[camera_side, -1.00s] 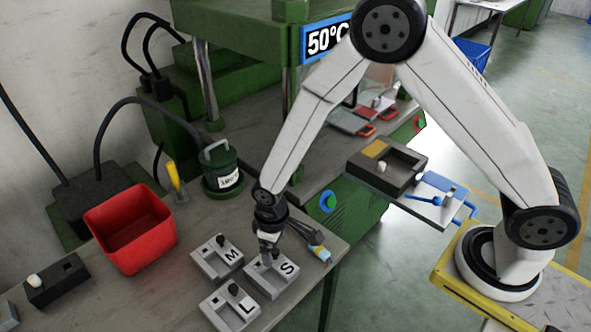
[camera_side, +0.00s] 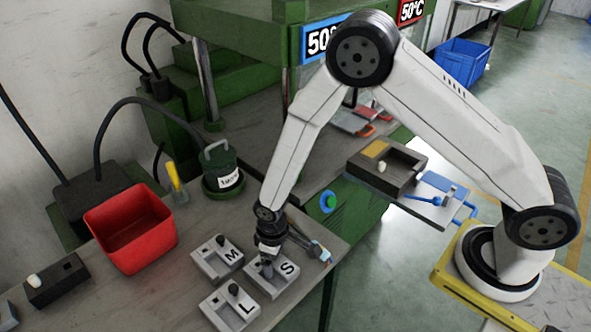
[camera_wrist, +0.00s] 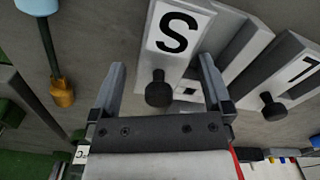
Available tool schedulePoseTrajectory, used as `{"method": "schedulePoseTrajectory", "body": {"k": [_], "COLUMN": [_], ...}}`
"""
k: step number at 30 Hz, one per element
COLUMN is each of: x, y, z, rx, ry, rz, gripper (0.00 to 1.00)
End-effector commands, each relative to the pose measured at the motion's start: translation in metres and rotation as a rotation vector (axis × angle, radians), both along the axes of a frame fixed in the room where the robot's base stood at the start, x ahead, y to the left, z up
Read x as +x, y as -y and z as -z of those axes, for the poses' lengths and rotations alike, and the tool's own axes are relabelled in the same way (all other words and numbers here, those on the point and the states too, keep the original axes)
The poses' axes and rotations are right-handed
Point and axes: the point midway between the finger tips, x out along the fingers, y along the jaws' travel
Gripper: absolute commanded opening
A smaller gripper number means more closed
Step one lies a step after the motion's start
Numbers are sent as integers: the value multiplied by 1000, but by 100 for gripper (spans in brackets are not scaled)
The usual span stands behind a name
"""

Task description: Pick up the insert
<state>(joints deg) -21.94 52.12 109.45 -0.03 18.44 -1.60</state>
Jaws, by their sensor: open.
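The S block (camera_side: 283,279) is a grey block with a white S label and a dark round knob. It sits on the bench, and its knob shows in the wrist view (camera_wrist: 159,90). My gripper (camera_side: 266,274) is low over the S block. In the wrist view its two fingers are apart, one on each side of the knob, with nothing gripped (camera_wrist: 162,75). I cannot tell whether they touch the block. The M block (camera_side: 217,259) and the L block (camera_side: 230,308) stand close by, each with a dark knob. Which part counts as the insert is not marked.
A red bin (camera_side: 130,228), a green pot (camera_side: 222,172) and a small dark block with a white knob (camera_side: 56,283) stand left on the bench. A blue-ended tool (camera_side: 318,250) lies just right of my gripper. The green press (camera_side: 255,45) stands behind.

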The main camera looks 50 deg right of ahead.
Motion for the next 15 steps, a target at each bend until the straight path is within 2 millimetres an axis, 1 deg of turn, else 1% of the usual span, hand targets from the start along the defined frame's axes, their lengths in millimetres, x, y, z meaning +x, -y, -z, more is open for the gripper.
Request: {"method": "schedulePoseTrajectory", "body": {"k": [2, 5, 6, 8, 9, 11, 12, 15], "x": [0, 0, 0, 0, 0, 0, 0, 0], "y": [0, 0, 0, 0, 0, 0, 0, 0], "z": [0, 0, 0, 0, 0, 0, 0, 0], "rx": [0, 0, 0, 0, 0, 0, 0, 0], "ry": [0, 0, 0, 0, 0, 0, 0, 0], "rz": [0, 0, 0, 0, 0, 0, 0, 0], "gripper": [100, 71, 59, 40, 27, 8, 0, 0]}}
